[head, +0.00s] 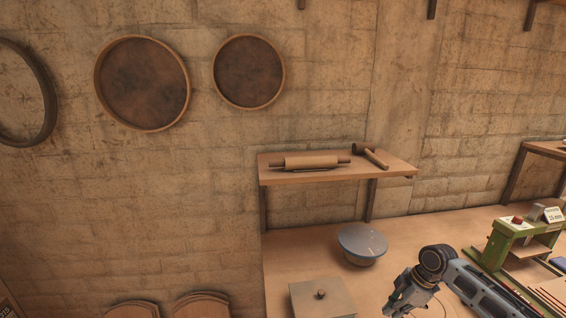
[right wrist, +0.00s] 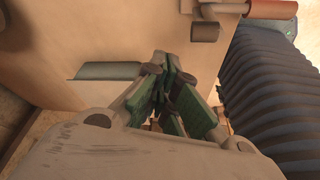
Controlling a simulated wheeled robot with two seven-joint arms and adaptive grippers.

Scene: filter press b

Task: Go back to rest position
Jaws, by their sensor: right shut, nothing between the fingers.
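My right arm comes in from the lower right of the head view. Its gripper (head: 392,309) is at the bottom edge, above the worktable (head: 308,256), partly cut off by the frame. In the right wrist view the right gripper (right wrist: 172,72) shows green-padded fingers brought together with nothing between them. My left gripper does not show in either view.
A blue-topped bowl (head: 362,243) and a lidded box (head: 322,299) stand left of my right gripper. A green press (head: 497,245) stands to the right. A raised shelf (head: 330,174) holds a rolling pin (head: 311,162) and a mallet (head: 372,155).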

